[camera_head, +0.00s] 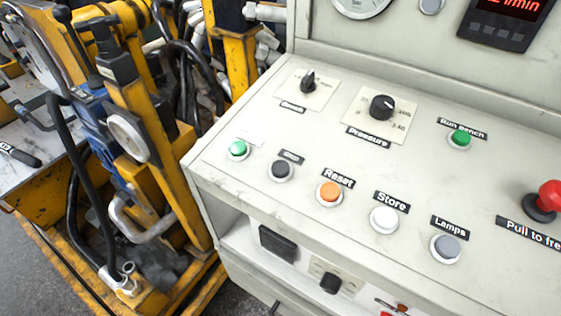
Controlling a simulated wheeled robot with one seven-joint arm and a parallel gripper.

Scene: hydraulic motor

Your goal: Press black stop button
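A dark, near-black round button (281,170) with a pale ring sits on the sloped panel, between a green button on its left and an orange button on its right. A small black label (291,157) lies just behind it; its lettering is too small to read. Nothing touches or covers the button. My gripper is not in view.
The control panel (240,185) also bears a green button (238,149), orange Reset button (329,192), white Store button (384,219), grey Lamps button (446,247), Pressure knob (382,107) and red mushroom button (547,198). Yellow machinery (150,110) stands at left.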

